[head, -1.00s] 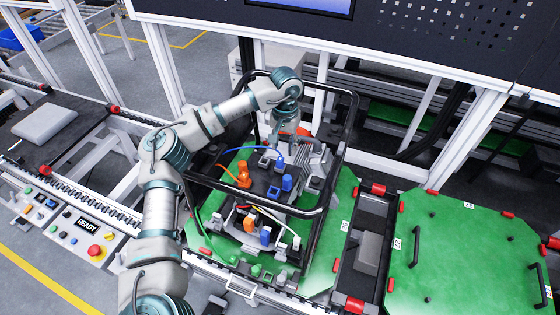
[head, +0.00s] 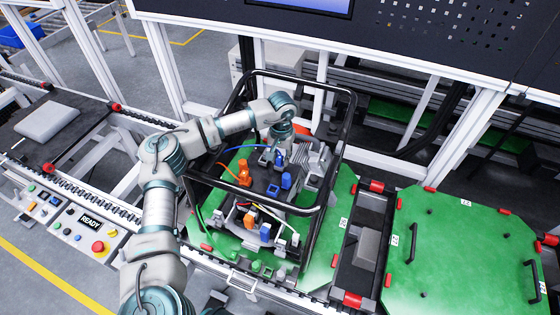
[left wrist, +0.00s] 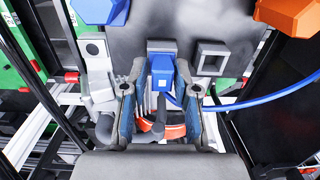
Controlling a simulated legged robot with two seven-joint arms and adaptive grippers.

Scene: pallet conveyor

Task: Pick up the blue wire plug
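The blue wire plug (left wrist: 162,72) stands in a grey socket on the dark board, and shows in the left wrist view between the two fingers of my left gripper (left wrist: 161,88). The fingers are open on either side of it, with a gap to each. The blue wire (left wrist: 270,98) curves off to the right there. In the head view my left gripper (head: 279,154) is low over the far part of the board, largely hiding the plug, and the blue wire (head: 238,148) arcs away to the left. My right gripper is not in view.
A second blue connector (head: 286,181) and an orange connector (head: 244,173) stand close by. An empty square socket (left wrist: 210,59) is beside the plug. A black tube frame (head: 322,192) surrounds the work area. A green pallet (head: 460,250) lies to the right.

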